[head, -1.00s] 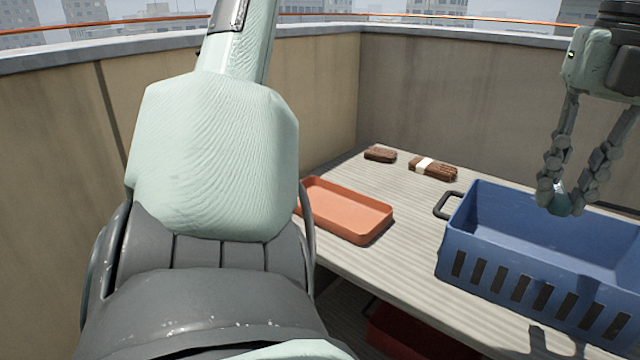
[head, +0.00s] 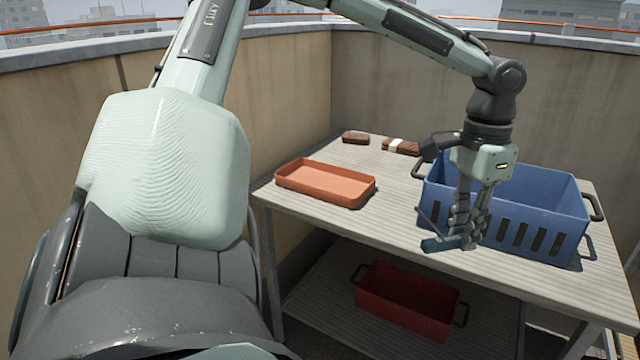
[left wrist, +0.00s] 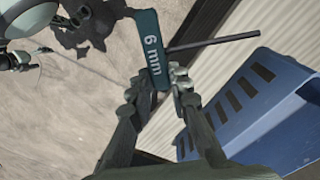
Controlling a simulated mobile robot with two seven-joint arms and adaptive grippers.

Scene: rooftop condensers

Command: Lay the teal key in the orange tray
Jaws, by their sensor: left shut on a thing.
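The teal key (head: 440,243) is held at the fingertips of my left gripper (head: 466,238), in front of the blue crate's left part and above the table. In the left wrist view my left gripper (left wrist: 163,82) is shut on the key (left wrist: 151,48), whose teal handle reads "6 mm" and whose thin dark shaft points right. The orange tray (head: 325,200) lies at the table's left end, empty, to the left of the key and apart from it. My right gripper is not in view.
The blue crate (head: 545,235) stands on the right of the slatted table (head: 400,220). Two brown bundles (head: 355,137) (head: 401,147) lie at the back by the wall. A red crate (head: 410,305) sits on the lower shelf. Table between tray and blue crate is clear.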

